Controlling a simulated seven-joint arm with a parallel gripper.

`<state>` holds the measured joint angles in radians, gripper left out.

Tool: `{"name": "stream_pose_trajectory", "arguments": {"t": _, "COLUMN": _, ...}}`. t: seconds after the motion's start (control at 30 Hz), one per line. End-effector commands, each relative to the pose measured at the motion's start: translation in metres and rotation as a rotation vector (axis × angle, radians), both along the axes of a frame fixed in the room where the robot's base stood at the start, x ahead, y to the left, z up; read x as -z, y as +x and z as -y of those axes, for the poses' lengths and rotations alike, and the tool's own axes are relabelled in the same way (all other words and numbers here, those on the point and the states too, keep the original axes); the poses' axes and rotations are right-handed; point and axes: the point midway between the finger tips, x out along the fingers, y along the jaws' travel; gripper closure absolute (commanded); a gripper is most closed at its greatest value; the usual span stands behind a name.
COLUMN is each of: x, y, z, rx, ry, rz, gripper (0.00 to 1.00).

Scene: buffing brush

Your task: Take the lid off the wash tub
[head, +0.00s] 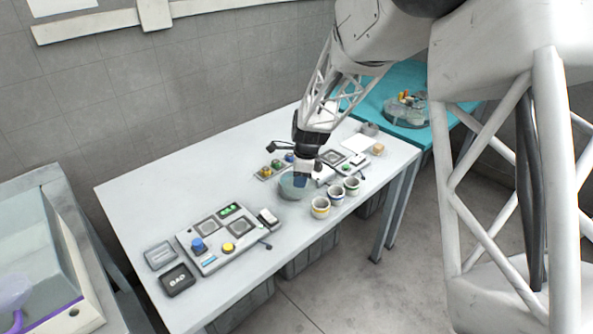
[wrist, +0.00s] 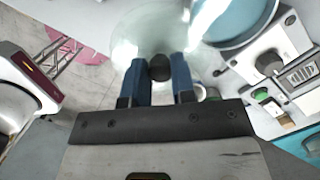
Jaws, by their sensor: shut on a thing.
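The round grey-blue wash tub (head: 285,187) stands on the white table in the head view, beneath and behind my gripper (head: 301,182). In the wrist view the tub (wrist: 236,20) shows at upper right, with blue inside and its edge cut by the frame. The clear round lid (wrist: 138,32) shows left of it, and the two partly overlap in the picture. My blue-fingered gripper (wrist: 160,82) is shut on the lid's dark knob (wrist: 160,66). I cannot make out the lid in the head view. The gap between lid and tub is hard to judge.
Several small cups, one yellow-banded (head: 320,208), stand at the table's front edge. A control panel (head: 228,238) and a dark BAD tray (head: 177,280) lie at left. Another panel (head: 345,163) stands close right of my gripper. The far-left tabletop is clear.

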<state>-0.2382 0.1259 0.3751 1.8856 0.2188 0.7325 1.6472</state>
Motion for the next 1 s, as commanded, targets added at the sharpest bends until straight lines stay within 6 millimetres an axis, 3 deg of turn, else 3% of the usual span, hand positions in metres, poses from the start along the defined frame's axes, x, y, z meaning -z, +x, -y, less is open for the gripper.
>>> {"name": "stream_pose_trajectory", "arguments": {"t": 0.2, "x": -0.004, "y": -0.031, "z": 0.009, "rx": 0.0, "ry": 0.001, "rz": 0.002, "gripper": 0.99}}
{"name": "stream_pose_trajectory", "arguments": {"t": 0.43, "x": -0.006, "y": -0.054, "z": 0.015, "rx": 0.0, "ry": 0.0, "rz": 0.001, "gripper": 0.99}}
{"name": "stream_pose_trajectory", "arguments": {"t": 1.0, "x": -0.007, "y": -0.066, "z": 0.018, "rx": 0.0, "ry": 0.0, "rz": 0.001, "gripper": 0.99}}
